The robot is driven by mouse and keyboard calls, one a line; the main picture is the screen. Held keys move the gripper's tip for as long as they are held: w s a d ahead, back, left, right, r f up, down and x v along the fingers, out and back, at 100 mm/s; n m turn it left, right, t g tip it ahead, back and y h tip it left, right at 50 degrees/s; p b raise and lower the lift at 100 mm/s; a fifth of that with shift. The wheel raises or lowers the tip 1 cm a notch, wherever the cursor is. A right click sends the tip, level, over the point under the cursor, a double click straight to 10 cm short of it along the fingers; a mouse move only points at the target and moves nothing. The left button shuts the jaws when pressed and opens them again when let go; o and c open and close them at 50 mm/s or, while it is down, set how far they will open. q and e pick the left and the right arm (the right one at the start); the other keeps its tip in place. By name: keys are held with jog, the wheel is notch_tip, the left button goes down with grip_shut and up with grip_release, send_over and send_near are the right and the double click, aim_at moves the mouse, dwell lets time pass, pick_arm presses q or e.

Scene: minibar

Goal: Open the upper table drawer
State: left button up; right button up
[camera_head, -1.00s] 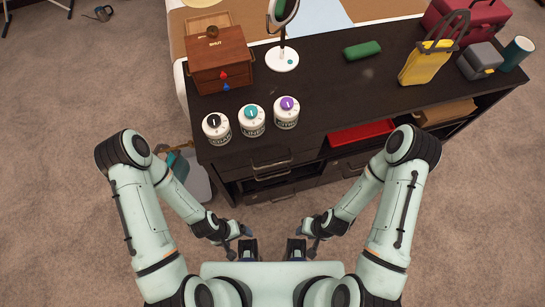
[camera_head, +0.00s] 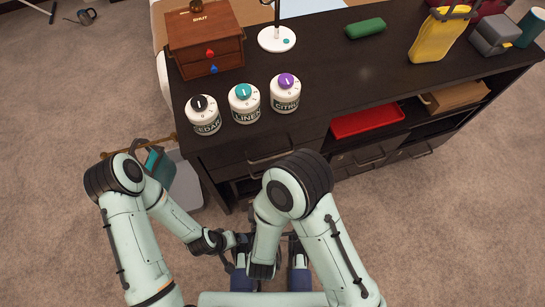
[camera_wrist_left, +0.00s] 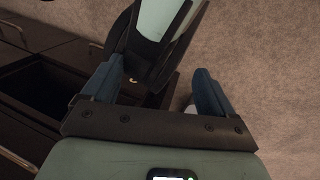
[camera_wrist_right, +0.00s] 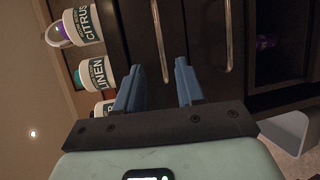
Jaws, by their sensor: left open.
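The upper table drawer (camera_wrist_right: 140,35) is in the dark table's front and looks shut. Its metal bar handle (camera_wrist_right: 160,42) runs lengthwise in the right wrist view; in the head view the handle (camera_head: 268,157) lies below the tabletop edge. My right gripper (camera_wrist_right: 158,85) is open and empty, facing the drawer front, with the upper handle between its fingers in the picture but farther off. A second handle (camera_wrist_right: 230,36) lies to its right. My left gripper (camera_wrist_left: 153,92) is open and empty, low before the table, with my other arm showing between its fingers.
On the dark tabletop (camera_head: 340,85) stand CEDAR (camera_head: 203,116), LINEN (camera_head: 244,104) and CITRUS (camera_head: 285,94) canisters and a wooden box (camera_head: 205,45). A red tray (camera_head: 367,120) sits in an open shelf. A grey bin (camera_head: 182,185) stands at the table's left end.

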aim_at(272, 158)
pick_arm(q)
jog(key=w+f, duration=0.1)
jog(key=w+a+f+b, duration=0.1)
jog(key=shift+w+a+t+b, duration=0.15)
jog(key=shift+w+t+b, duration=0.15)
jog(key=shift+t, duration=0.1)
pick_arm(e)
jog(key=w, duration=0.3)
jog(key=w+f, duration=0.1)
jog(key=w, duration=0.3)
jog(key=w+d+f, duration=0.1)
jog(key=w, duration=0.3)
grip_shut()
